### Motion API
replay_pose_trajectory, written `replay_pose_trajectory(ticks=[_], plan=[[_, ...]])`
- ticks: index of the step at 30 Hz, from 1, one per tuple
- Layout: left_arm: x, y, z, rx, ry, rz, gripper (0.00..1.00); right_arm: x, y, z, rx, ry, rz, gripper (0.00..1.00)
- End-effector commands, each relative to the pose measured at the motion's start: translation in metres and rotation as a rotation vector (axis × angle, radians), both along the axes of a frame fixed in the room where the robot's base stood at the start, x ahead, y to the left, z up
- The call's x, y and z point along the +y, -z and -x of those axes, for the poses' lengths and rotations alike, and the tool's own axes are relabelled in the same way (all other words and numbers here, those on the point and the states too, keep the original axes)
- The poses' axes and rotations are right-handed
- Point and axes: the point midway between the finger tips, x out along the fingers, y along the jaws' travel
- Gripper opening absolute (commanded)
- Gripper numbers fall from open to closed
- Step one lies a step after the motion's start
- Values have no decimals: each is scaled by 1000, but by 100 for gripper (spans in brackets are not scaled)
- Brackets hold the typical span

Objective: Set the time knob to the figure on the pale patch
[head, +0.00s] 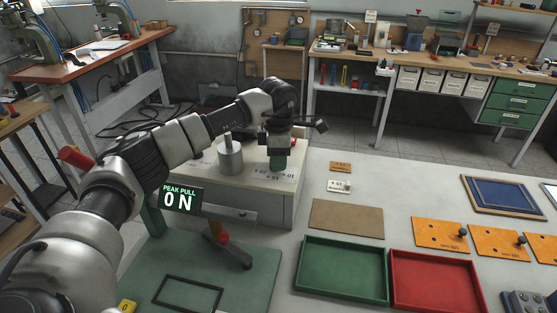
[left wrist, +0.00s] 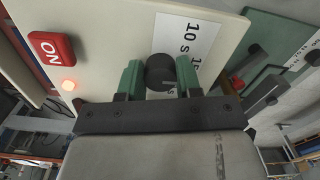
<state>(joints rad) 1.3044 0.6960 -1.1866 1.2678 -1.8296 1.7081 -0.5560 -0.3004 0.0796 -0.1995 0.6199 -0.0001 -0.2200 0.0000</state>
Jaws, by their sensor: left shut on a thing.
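My left gripper (head: 278,163) reaches down onto the top of a pale machine box (head: 262,205). In the left wrist view its two green fingers (left wrist: 159,80) are shut on a dark round knob (left wrist: 160,70), one finger on each side. The knob bears a light pointer line. A white scale label (left wrist: 185,35) beside and behind the knob shows "10 s"; the fingers hide part of it. In the head view the gripper hides the knob. A small pale patch (head: 337,186) with tiny print lies on the table; its figure is hard to read. My right gripper is not in view.
A red ON button (left wrist: 51,48) and a lit lamp (left wrist: 69,86) are on the box. A metal cylinder (head: 230,158) stands on it. A display (head: 181,200) reads "PEAK PULL 0 N". Green (head: 341,297) and red (head: 437,307) trays and a brown mat (head: 346,218) lie nearby.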

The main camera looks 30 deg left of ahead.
Motion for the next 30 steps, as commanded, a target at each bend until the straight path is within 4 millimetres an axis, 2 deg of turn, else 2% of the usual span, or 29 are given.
replay_pose_trajectory(ticks=[18, 19, 23, 30], plan=[[1, -3, -1, -6, 36, 1, 11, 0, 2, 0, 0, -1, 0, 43], [1, -3, -1, -6, 36, 1, 39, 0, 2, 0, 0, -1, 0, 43], [1, -2, -1, -5, 36, 1, 59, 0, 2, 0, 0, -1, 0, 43], [0, -1, 0, -3, 37, 1, 60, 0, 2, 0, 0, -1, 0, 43]])
